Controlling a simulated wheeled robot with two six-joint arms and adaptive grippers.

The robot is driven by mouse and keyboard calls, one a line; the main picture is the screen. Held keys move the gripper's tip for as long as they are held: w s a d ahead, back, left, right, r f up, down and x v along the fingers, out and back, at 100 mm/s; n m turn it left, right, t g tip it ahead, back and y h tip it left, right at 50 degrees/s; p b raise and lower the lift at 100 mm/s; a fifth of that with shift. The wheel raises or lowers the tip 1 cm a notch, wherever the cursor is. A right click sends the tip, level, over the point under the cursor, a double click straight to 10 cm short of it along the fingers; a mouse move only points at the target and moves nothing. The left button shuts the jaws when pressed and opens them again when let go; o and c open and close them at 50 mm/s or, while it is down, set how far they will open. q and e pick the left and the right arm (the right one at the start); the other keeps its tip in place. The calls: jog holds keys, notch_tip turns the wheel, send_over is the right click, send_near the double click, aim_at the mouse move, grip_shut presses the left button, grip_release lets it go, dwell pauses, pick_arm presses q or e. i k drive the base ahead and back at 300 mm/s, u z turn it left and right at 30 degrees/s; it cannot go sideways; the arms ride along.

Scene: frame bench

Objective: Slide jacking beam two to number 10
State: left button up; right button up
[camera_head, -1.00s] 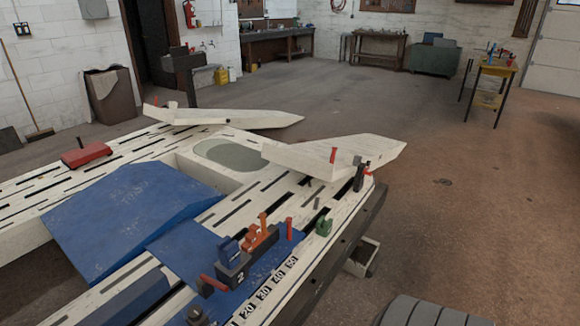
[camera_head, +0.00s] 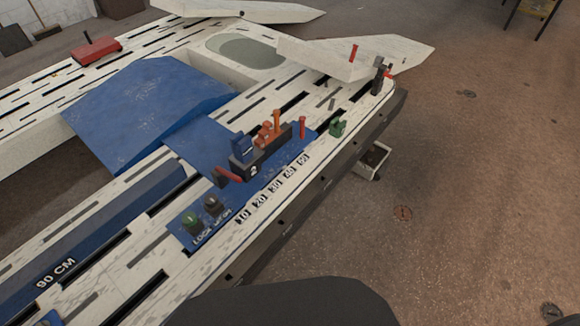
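Jacking beam two (camera_head: 262,160), a dark block marked 2, sits on the blue plate on the bench's near rail. It carries a blue clamp piece (camera_head: 243,147) and an orange one (camera_head: 272,130). A red handle (camera_head: 228,175) sticks out at its lower left end. The number scale (camera_head: 275,187) runs beside it from 10 (camera_head: 242,216) at the lower left to 50 (camera_head: 303,159) at the upper right. I cannot tell which number the beam is level with. Both of my grippers are out of view.
A green knob (camera_head: 190,219) and a dark knob (camera_head: 212,205) stand on the plate near the 10. A red post (camera_head: 302,127) and a green piece (camera_head: 338,127) stand beyond the beam. A blue ramp (camera_head: 150,110) lies left. Open floor (camera_head: 470,200) is right.

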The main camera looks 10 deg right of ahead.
aim_at(150, 104)
jog(key=z, duration=1.2)
jog(key=i, duration=1.6)
jog(key=u, duration=2.7)
